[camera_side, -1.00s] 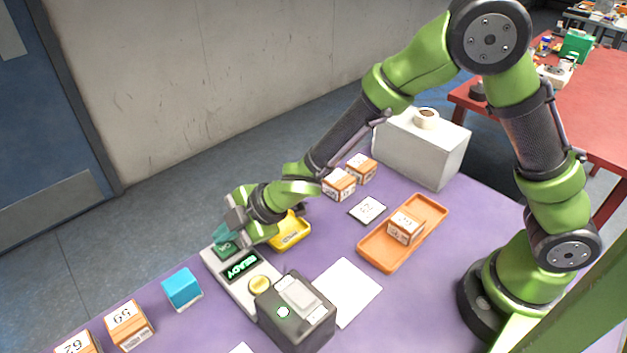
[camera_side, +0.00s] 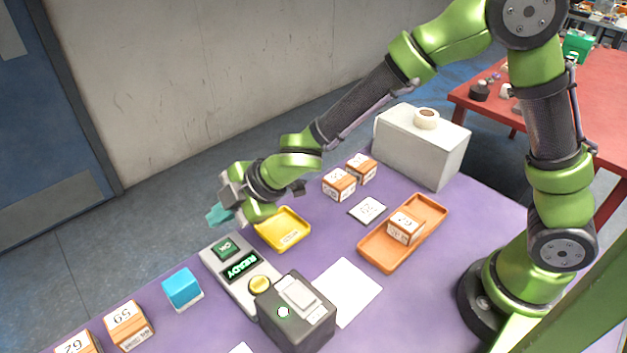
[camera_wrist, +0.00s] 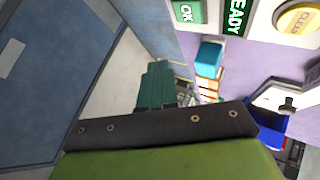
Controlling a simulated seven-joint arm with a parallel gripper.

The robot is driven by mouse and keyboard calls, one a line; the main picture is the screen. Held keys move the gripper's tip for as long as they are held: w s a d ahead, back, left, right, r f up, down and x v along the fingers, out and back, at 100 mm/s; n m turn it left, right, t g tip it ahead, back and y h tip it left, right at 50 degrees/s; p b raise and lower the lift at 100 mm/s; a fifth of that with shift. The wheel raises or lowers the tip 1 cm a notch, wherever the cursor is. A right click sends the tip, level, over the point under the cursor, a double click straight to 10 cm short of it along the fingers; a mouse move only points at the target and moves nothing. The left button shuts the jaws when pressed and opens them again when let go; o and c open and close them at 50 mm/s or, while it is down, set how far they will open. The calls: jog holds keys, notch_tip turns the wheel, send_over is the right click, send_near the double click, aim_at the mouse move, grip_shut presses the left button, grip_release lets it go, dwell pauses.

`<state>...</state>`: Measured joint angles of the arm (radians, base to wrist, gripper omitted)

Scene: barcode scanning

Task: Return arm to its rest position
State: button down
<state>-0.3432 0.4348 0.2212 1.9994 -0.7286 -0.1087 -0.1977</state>
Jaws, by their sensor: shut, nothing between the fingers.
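My gripper (camera_side: 219,214) has teal fingers that are shut with nothing between them. In the side view it hangs in the air up and left of the scanner panel, past the purple table's far edge. Its shut teal fingers also show in the wrist view (camera_wrist: 155,84). The panel (camera_side: 217,264) has a green OK button (camera_side: 226,248), a READY display (camera_side: 242,265) and a yellow button (camera_side: 260,285). My gripper is apart from all of these. In the wrist view the OK button (camera_wrist: 187,11) and READY display (camera_wrist: 237,15) are at the top.
A dark scanner box (camera_side: 312,330) adjoins the panel. A yellow tray (camera_side: 290,236) lies near my wrist. An orange tray (camera_side: 375,250) holds a labelled box (camera_side: 404,227). A blue cube (camera_side: 181,288) and other labelled boxes (camera_side: 127,322) stand on the purple table (camera_side: 330,255).

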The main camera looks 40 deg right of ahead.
jog(key=shift+d+f, duration=0.1)
dwell(0.4)
jog(key=shift+s+d+f+m+h, duration=0.25)
jog(key=shift+d+f+m+h, duration=0.15)
jog(key=shift+d+m, duration=0.2)
jog(key=shift+s+d+f+m+h, duration=0.25)
jog(key=shift+d+f+m+h, duration=0.15)
jog(key=shift+d+m, duration=0.15)
jog(key=s+d+r+m+g+h, duration=0.1)
jog(key=s+d+r+m+h, duration=0.15)
jog(key=d+m, duration=0.35)
jog(key=s+d+r+m+h, duration=0.1)
jog(key=s+d+r+m, duration=0.25)
jog(key=d, duration=0.45)
jog(key=s+d+r+m+t, duration=0.1)
jog(key=s+d+r+m, duration=0.7)
jog(key=s, duration=0.4)
notch_tip(320, 180, up, 2)
jog(key=shift+s+d+m+y, duration=0.4)
jog(key=shift+m+y, duration=0.05)
jog(key=shift+m, duration=0.35)
